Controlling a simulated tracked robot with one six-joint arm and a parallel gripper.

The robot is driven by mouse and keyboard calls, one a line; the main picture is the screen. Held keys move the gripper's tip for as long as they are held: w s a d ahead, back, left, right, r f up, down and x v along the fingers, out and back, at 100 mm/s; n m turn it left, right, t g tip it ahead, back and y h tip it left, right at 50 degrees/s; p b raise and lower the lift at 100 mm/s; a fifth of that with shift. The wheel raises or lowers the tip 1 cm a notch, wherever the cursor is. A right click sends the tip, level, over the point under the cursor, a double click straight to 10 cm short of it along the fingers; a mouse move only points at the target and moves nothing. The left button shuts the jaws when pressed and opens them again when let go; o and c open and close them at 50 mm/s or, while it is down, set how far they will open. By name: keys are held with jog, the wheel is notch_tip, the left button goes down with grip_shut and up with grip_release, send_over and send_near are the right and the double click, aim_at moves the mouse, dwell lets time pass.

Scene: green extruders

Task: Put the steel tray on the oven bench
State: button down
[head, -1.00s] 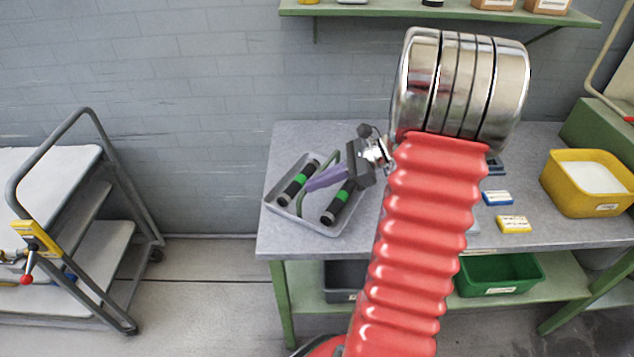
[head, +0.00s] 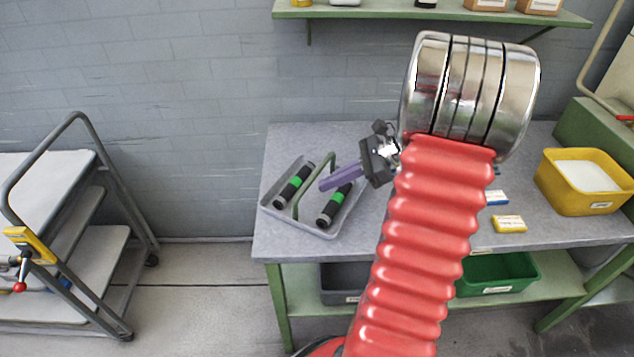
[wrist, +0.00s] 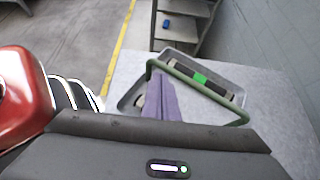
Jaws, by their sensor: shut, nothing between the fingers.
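The steel tray (head: 328,234) lies on the left end of a grey-topped bench (head: 285,244). It carries two black cylinders with green bands (head: 294,186) and has a green arched handle (head: 317,165) over its middle. My gripper (head: 326,185) has purple fingers, shut and empty, pointing left at the handle from the right. In the wrist view, the fingers (wrist: 158,95) reach toward the handle (wrist: 195,86) with the tray (wrist: 238,92) beyond. I cannot tell whether the fingertips touch the handle. Part of the tray is hidden behind the fingers there.
A grey trolley (head: 85,225) stands left across a floor gap. On the bench's right are a yellow bin (head: 582,190) and small boxes (head: 509,224). Green (head: 500,275) and dark bins (head: 345,283) sit on the lower shelf. A wall shelf (head: 430,14) hangs above.

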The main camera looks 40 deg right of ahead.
jog(key=s+d, duration=0.5)
jog(key=d, duration=0.1)
jog(key=shift+a, duration=0.1)
dwell(0.6)
